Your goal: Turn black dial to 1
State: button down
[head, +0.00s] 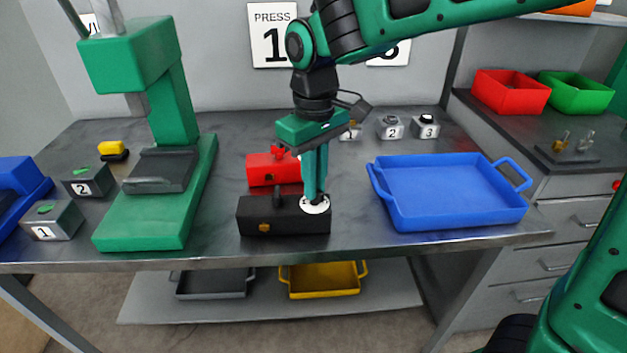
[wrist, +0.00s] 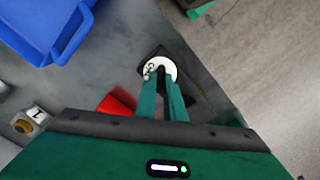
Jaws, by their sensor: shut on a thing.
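The black box (head: 262,222) sits near the front edge of the workbench. A white round dial plate (head: 316,209) is on its top right end, and it also shows in the wrist view (wrist: 155,63). My gripper (head: 315,196) points straight down over this plate, its fingers shut on the black dial (wrist: 161,71) at the centre. The fingers hide most of the dial. Some dark marks show at the plate's left in the wrist view, but I cannot read the dial's setting.
A red box (head: 262,172) stands just behind the black box. A blue tray (head: 455,219) lies to the right, and a green press (head: 150,222) stands to the left. Small numbered blocks (head: 390,128) stand at the back. Some bench surface between box and tray is clear.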

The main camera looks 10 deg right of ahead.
jog(key=n, duration=0.4)
jog(key=shift+n, duration=1.8)
jog(key=c, duration=1.8)
grip_release()
jog(key=shift+c, duration=0.2)
notch_tip(320, 180, up, 11)
jog(key=shift+w+f, duration=0.15)
